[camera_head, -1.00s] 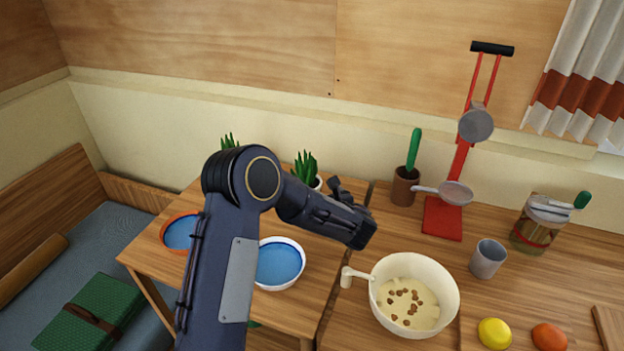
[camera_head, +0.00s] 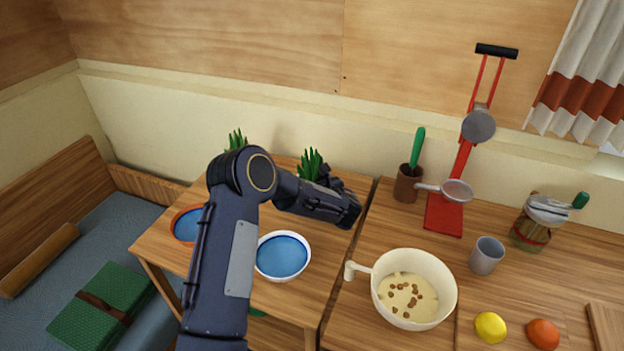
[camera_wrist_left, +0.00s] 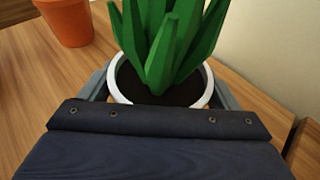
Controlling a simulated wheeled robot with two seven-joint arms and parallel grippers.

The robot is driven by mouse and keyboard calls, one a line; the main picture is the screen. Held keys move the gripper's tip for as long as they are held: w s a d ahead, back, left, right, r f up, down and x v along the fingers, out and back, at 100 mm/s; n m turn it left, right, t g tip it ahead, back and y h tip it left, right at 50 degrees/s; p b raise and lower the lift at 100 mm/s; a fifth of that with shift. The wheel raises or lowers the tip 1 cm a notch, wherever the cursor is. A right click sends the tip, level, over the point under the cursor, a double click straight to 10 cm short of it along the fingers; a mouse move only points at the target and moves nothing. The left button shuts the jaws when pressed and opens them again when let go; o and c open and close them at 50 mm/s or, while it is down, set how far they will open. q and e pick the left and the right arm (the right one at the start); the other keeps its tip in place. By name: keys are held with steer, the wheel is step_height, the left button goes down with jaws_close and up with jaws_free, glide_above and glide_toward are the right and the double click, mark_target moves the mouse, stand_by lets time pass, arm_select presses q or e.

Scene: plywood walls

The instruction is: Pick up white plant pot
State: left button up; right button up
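The white plant pot (camera_wrist_left: 113,82) with dark soil and a spiky green plant stands upright in the left wrist view. In the head view its leaves (camera_head: 310,163) show behind my left arm, and the pot itself is hidden. My left gripper (camera_head: 326,177) is at the pot, low over the small wooden table. In the wrist view its grey fingers are spread wide, one on each side of the pot, close to its rim. I cannot see whether they touch it. My right gripper is not in view.
An orange pot (camera_wrist_left: 68,22) stands near the white one. A white bowl with a blue inside (camera_head: 283,256) and an orange-rimmed one (camera_head: 187,226) are nearer on the small table. A cream mixing bowl (camera_head: 436,278) and brown pot (camera_head: 407,184) stand to the right.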

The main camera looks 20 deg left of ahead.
arm_select(q)
steer(key=shift+r, duration=0.1)
steer(key=c, duration=0.7)
